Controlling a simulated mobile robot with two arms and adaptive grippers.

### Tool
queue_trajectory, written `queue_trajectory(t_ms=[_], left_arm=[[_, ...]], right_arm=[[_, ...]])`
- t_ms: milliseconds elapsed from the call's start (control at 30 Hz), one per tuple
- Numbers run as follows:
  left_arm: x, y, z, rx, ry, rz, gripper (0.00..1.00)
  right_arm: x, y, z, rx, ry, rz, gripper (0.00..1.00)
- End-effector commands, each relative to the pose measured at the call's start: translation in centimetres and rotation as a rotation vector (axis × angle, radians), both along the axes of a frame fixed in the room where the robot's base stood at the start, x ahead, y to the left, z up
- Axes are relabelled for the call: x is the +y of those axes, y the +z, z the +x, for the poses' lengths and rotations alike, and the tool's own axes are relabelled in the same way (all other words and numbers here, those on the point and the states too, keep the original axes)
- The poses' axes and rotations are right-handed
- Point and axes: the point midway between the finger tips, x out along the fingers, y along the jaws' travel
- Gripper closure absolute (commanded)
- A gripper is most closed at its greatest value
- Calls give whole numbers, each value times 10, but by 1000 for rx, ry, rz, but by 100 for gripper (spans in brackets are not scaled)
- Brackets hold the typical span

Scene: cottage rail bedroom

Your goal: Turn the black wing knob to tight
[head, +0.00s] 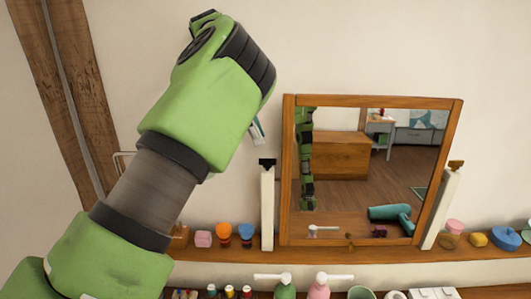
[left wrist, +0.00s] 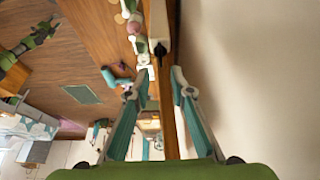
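The black wing knob (head: 266,163) sits on top of the left white post (head: 268,210) beside a wood-framed mirror (head: 289,170). In the left wrist view a dark knob (left wrist: 160,48) on a white post shows beyond the fingertips, apart from them. My left gripper (left wrist: 155,84) is open, its two teal-padded fingers spread with the wooden mirror frame seen between them. In the head view my green left wrist hides most of the fingers, above and left of the knob. My right gripper is not in view.
A brown knob (head: 456,166) tops the right white post (head: 441,210). A wooden shelf (head: 225,255) under the mirror carries small jars and cups. Pump bottles (head: 318,287) stand in front below. The wall above the mirror is clear; a wooden beam (head: 85,90) stands at left.

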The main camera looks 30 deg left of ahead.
Motion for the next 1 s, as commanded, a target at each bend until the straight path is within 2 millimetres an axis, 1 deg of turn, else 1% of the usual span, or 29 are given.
queue_trajectory(t_ms=[100,200,333,500,767,800,833,867,1000], left_arm=[[-9,-21,4,3,0,-1,78],[-14,-37,8,2,1,0,78],[-19,-52,11,0,1,1,78],[-21,-61,13,-2,1,1,78],[-21,-63,14,-2,1,1,78],[-21,-63,14,-2,1,1,89],[-22,-62,14,-2,1,1,97],[-22,-62,14,-2,1,1,100],[-21,-62,14,-2,1,1,100]], right_arm=[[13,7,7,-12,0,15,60],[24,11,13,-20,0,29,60],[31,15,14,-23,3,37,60],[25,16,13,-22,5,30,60],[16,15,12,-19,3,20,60],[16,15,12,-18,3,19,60],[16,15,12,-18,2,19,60],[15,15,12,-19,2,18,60],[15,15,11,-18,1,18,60]])
